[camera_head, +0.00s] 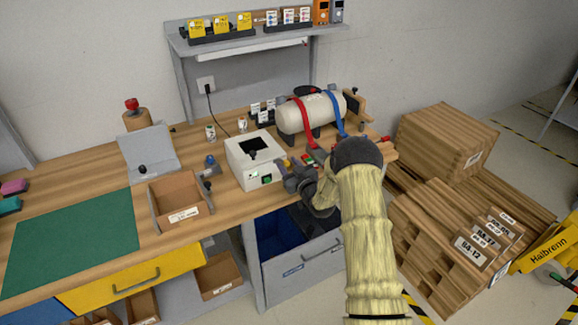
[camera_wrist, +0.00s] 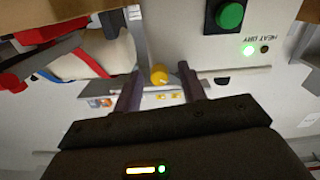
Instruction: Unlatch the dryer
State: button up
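The dryer (camera_head: 246,172) is a white box on the bench with a dark panel and small black part on top. Its front has a green button, which shows large in the wrist view (camera_wrist: 230,15) beside a lit green lamp and "HEAT DRY" lettering. My gripper (camera_head: 287,170) is at the dryer's right front corner. In the wrist view, its two dark fingers (camera_wrist: 159,88) are apart, with a round yellow knob (camera_wrist: 159,75) showing between their tips. I cannot tell whether they touch it. My wrist hides part of the bench there. I cannot make out a latch clearly.
A cream tank (camera_head: 308,113) with red and blue straps stands behind and right of the dryer. A wooden bin (camera_head: 180,203) is to the left. A drawer (camera_head: 302,268) stands open below my gripper. Wooden crates (camera_head: 446,143) fill the right side. A green mat (camera_head: 72,240) lies at left.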

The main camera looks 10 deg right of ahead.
grip_shut()
jog(key=shift+m+b, duration=0.3)
jog(key=shift+b, duration=0.05)
jog(key=shift+d+f+m+b, duration=0.1)
jog(key=shift+m+b, duration=0.6)
jog(key=shift+b, duration=0.05)
jog(key=m+b, duration=0.2)
jog(key=m, duration=0.1)
jog(key=shift+b, duration=0.3)
jog(key=m+b, duration=0.1)
jog(key=m, duration=0.3)
jog(key=shift+b, duration=0.35)
jog(key=shift+w+r+m, duration=0.1)
jog(key=shift+r+m, duration=0.15)
jog(key=shift+m, duration=0.25)
